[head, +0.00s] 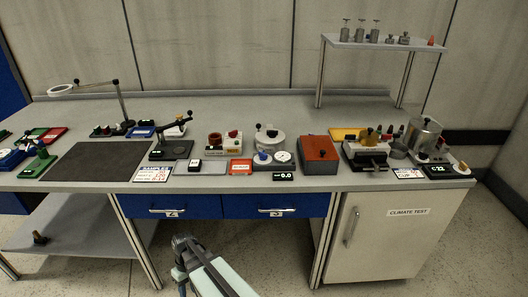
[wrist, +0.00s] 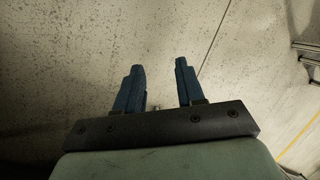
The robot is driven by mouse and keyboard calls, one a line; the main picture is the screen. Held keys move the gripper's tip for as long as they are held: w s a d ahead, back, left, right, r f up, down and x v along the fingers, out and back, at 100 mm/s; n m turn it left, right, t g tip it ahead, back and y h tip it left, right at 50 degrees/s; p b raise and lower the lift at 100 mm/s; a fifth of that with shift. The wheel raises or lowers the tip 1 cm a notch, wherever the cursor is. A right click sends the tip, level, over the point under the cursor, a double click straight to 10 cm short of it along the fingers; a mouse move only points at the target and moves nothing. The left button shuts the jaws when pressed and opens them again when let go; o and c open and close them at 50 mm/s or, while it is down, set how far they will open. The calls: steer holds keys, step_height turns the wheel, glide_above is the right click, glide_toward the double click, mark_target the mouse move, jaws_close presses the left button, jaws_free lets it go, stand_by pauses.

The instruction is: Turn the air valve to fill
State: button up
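A pale round drum-like vessel (head: 270,139) with a dark knob on its lid stands mid-bench in the head view. In front of it is a small unit with a blue knob (head: 262,157), which may be the air valve, and a round white dial gauge (head: 283,157). A small black display (head: 284,176) at the bench edge reads 0.0. The knob's setting is too small to read. My gripper (head: 183,243) is low in front of the bench, well apart from the knob. In the wrist view its two blue fingers (wrist: 159,78) are spread with nothing between them.
Left of the vessel is a unit with red knobs (head: 225,143); right is an orange-topped box (head: 319,149). Blue drawers (head: 225,205) and a white cabinet (head: 385,235) are below the benchtop. A raised shelf (head: 385,43) holds weights. The floor around my gripper is clear.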

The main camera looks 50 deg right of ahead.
steer(key=w+d+r+n+t, duration=0.15)
steer(key=w+d+r, duration=0.35)
steer(key=r, duration=0.5)
steer(key=w+d+r+t+y, duration=0.1)
steer(key=w+d+r+t, duration=0.15)
steer(key=w+r, duration=0.65)
steer(key=w+d+r+n+t, duration=0.1)
steer(key=w+d+r, duration=0.3)
steer(key=r, duration=0.8)
step_height(320, 180, up, 16)
steer(key=m+t+h, duration=0.2)
steer(key=m+h, duration=0.1)
steer(key=h, duration=0.1)
glide_above(263, 153)
steer(key=s, duration=0.6)
steer(key=x, duration=1.3)
steer(key=shift+w+f, duration=0.1)
steer(key=shift+f, duration=0.15)
steer(key=shift+c, duration=0.2)
jaws_close()
